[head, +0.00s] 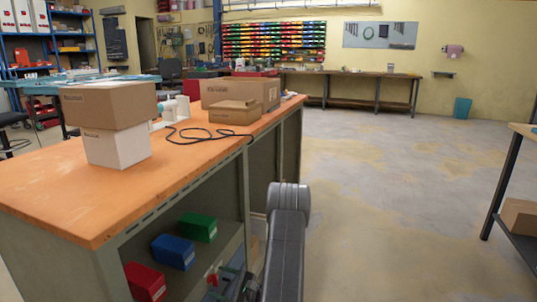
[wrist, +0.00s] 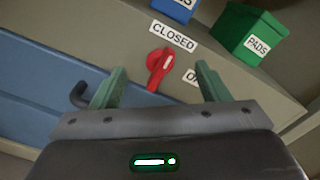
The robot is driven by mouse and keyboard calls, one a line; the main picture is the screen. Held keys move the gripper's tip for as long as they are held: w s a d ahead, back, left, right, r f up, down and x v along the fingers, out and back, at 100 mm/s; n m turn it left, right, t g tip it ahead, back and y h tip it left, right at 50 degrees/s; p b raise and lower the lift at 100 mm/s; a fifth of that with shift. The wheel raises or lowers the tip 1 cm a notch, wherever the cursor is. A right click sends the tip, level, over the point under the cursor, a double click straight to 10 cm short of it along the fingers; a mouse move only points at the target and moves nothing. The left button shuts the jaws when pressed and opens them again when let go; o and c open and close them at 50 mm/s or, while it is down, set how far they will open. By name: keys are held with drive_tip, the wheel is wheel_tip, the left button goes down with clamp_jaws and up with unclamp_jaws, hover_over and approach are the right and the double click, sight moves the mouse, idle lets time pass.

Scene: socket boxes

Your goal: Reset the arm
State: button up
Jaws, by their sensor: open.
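My gripper (wrist: 161,76) is open, with its two green fingers apart in the wrist view. A red handle (wrist: 158,68) on the cabinet front shows between the fingers; I cannot tell whether they touch it. A white label reading CLOSED (wrist: 174,37) sits above the handle. A second label (wrist: 193,77), starting with O, is partly hidden by the right finger. In the head view my arm (head: 287,235) reaches down in front of the orange-topped bench, and the gripper (head: 226,281) is low beside the shelf, partly hidden.
The bench (head: 65,205) holds cardboard boxes (head: 108,105), a white box (head: 118,148) and a black cable (head: 200,135). Its shelf holds red (head: 145,282), blue (head: 173,251) and green (head: 198,227) bins. Open floor (head: 390,190) lies to the right, before another table (head: 526,131).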

drive_tip(key=shift+m+p, duration=2.65)
drive_tip(key=shift+m, duration=0.65)
